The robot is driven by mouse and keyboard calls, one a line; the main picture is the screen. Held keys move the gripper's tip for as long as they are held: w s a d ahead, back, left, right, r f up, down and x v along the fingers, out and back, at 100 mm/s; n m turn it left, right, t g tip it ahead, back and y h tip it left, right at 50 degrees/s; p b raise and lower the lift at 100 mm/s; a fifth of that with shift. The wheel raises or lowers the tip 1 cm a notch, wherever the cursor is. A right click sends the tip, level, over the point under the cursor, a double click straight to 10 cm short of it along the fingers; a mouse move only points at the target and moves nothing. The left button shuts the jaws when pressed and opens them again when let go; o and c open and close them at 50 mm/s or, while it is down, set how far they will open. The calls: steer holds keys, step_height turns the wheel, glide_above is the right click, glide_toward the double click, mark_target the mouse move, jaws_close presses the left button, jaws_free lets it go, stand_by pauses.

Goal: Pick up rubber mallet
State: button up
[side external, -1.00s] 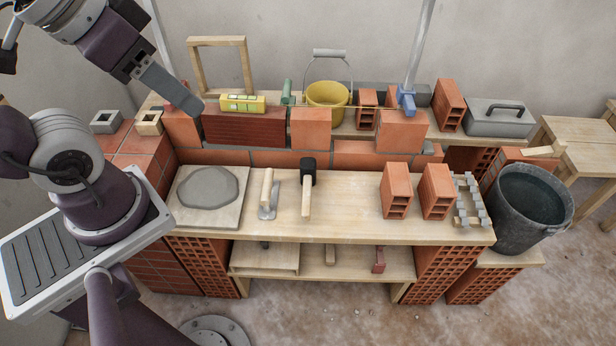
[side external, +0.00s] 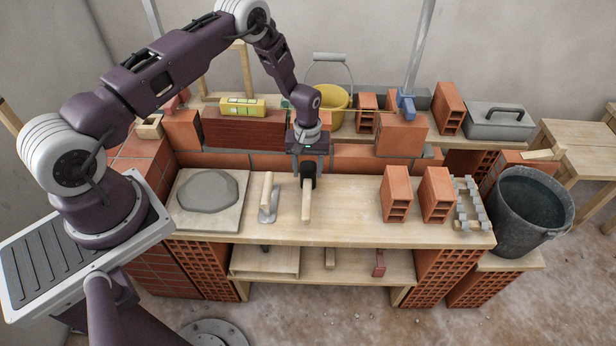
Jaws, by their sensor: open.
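The rubber mallet lies on the wooden bench, its black head (side external: 308,177) toward the back and its pale wooden handle (side external: 306,203) pointing to the front. My gripper (side external: 309,177) points down at the mallet's head, with its fingers apart on either side of it. The fingers and wrist hide part of the head. I cannot tell whether the fingers touch it. The mallet rests on the bench top.
A trowel (side external: 267,198) lies close to the left of the mallet. A mortar board (side external: 208,199) is further left. Two hollow bricks (side external: 396,193) stand to the right, then grey spacers (side external: 469,203) and a dark water bucket (side external: 531,207). A brick wall (side external: 243,129) rises behind.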

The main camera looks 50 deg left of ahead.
mark_target(308, 182)
step_height(308, 182, down, 7)
steer(key=shift+f, duration=0.1)
jaws_close()
